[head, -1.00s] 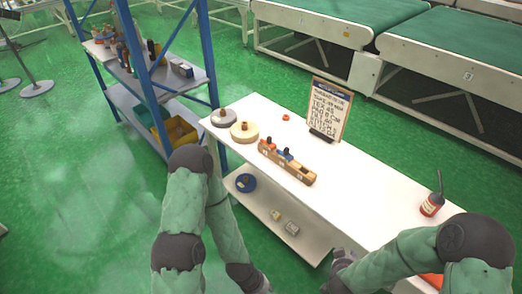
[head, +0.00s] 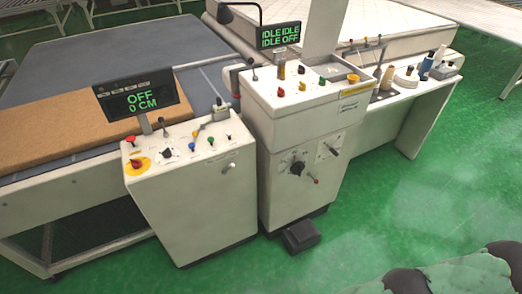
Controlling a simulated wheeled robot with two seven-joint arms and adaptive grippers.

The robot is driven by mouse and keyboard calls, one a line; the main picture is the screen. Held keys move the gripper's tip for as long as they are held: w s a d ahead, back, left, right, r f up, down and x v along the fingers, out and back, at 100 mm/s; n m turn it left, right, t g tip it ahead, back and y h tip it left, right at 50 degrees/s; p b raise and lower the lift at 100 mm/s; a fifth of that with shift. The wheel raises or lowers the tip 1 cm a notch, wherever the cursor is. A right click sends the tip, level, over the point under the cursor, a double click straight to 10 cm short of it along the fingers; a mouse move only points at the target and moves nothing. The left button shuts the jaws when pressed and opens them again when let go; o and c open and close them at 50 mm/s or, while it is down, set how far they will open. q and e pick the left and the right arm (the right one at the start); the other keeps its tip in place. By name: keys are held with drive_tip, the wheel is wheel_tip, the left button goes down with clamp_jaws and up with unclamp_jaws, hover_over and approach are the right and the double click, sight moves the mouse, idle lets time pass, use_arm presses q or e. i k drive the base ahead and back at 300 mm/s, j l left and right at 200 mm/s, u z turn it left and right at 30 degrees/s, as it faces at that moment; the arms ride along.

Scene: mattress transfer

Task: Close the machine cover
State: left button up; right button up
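A tall white machine cabinet (head: 300,130) stands in the middle of the head view, with a display (head: 278,37) reading "IDLE IDLE" and "IDLE OFF". A lower white control console (head: 195,190) stands to its left, with a display (head: 136,98) reading "OFF" and "0 CM". I cannot tell which part is the machine cover or whether it is open. Only a piece of my own green arm shows at the lower right corner. Neither of my grippers is in view.
A brown mattress slab (head: 75,122) lies on the conveyor at left. A white side table (head: 408,92) with bottles and small items adjoins the cabinet at right. A dark foot pedal (head: 301,235) sits on the floor before the cabinet. Green floor (head: 400,200) is clear at right.

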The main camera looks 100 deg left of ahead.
sight(325, 18)
drive_tip(key=u, duration=2.2)
